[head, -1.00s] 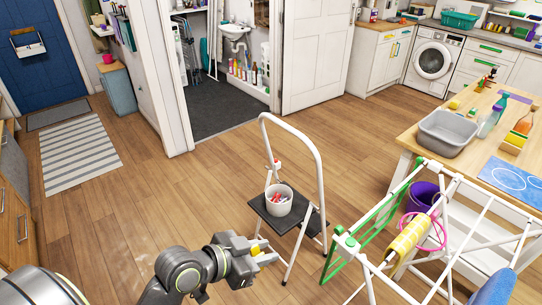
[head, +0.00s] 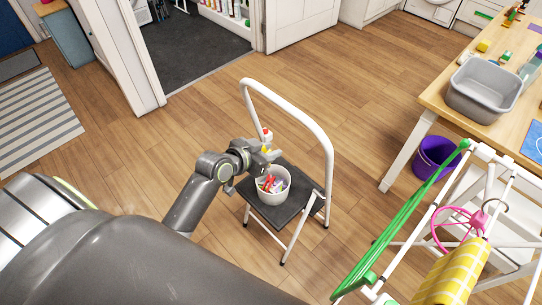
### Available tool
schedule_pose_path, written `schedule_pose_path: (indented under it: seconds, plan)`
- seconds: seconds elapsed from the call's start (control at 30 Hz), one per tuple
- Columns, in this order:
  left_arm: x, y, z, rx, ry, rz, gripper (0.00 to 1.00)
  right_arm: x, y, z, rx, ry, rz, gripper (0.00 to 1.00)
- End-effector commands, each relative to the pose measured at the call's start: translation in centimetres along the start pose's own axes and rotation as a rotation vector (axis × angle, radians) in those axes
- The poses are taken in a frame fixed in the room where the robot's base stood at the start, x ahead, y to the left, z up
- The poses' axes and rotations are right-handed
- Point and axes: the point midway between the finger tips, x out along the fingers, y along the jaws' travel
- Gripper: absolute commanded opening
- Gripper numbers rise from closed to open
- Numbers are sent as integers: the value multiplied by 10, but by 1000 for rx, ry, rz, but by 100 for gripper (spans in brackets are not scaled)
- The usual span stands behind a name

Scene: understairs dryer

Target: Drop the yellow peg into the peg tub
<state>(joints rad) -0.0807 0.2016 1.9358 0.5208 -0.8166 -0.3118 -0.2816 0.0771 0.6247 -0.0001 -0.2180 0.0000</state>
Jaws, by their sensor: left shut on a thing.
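The peg tub (head: 272,197) is a small white tub holding several red, yellow and other coloured pegs. It stands on the dark step of a white-framed step stool (head: 290,215). My left gripper (head: 269,155) is just above the tub's far rim, near its left side. It is shut on the yellow peg (head: 265,150), of which only a small bit shows between the fingers. The gripper looks clear of the tub, though the gap is hard to judge. My right gripper is not in view.
The stool's white hoop (head: 325,135) rises behind and right of the tub. A red and white item (head: 267,135) shows just behind my gripper. A drying rack (head: 410,225) with a yellow checked cloth stands at right, near a purple bucket (head: 433,158) and wooden table (head: 430,95).

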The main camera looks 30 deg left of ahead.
Motion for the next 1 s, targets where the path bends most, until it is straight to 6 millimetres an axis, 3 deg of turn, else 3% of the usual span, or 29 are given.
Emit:
schedule_pose_path:
  seconds: [0.03,0.2,0.4,0.63,1.0]
  plan:
    - [22,-9,17,-11,-2,-19,6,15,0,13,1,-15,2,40]
    - [74,-37,48,-36,0,-84,6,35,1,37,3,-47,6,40]
    - [111,-57,71,-49,0,-133,6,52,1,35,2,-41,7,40]
    - [124,-64,80,-53,1,-152,6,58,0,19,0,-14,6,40]
    - [138,-65,107,-53,1,-152,6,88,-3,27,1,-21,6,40]
